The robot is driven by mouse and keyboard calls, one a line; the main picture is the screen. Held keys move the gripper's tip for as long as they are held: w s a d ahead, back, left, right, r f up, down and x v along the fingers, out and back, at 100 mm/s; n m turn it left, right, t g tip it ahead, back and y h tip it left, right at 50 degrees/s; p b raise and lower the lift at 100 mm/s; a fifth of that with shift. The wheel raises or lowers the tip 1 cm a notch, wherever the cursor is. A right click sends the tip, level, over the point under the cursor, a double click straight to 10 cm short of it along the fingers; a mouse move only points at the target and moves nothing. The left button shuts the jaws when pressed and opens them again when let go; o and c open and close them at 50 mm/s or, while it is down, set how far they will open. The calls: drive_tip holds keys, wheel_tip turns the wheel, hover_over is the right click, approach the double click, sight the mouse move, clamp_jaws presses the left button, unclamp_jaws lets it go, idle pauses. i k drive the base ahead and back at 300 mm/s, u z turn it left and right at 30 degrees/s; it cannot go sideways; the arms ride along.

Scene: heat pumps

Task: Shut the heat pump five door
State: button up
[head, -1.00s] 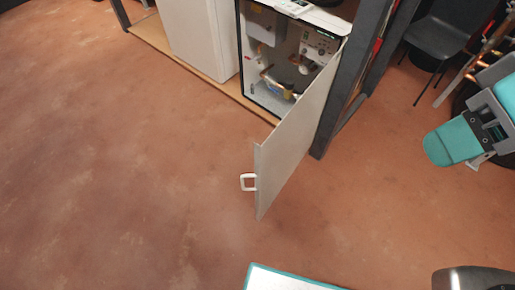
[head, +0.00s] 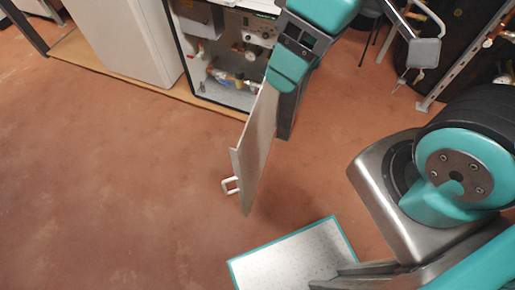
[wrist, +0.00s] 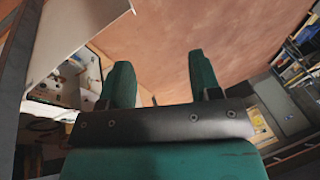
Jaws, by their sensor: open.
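The open heat pump door (head: 258,150) is a pale grey panel swung well out from its cabinet (head: 222,62), with a white loop handle (head: 231,185) at its free edge. No number is readable on it. The cabinet's inside, with pipes and a control panel, shows. My gripper (wrist: 162,75) is open and empty, its two teal fingers apart in the wrist view. In the head view it overlaps the door's upper, hinge-side part; I cannot tell whether it touches. In the wrist view the door (wrist: 75,38) is at the upper left, outside the fingers.
A closed white unit (head: 122,38) stands left of the open cabinet on a wooden base (head: 100,66). Black tanks and pipes are at the upper right. The brown floor (head: 120,190) left of the door is clear.

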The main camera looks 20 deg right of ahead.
sight(250, 157)
drive_tip(key=k, duration=1.05)
drive_tip(key=z, duration=0.35)
drive_tip(key=i, duration=0.6)
drive_tip(key=u, duration=0.15)
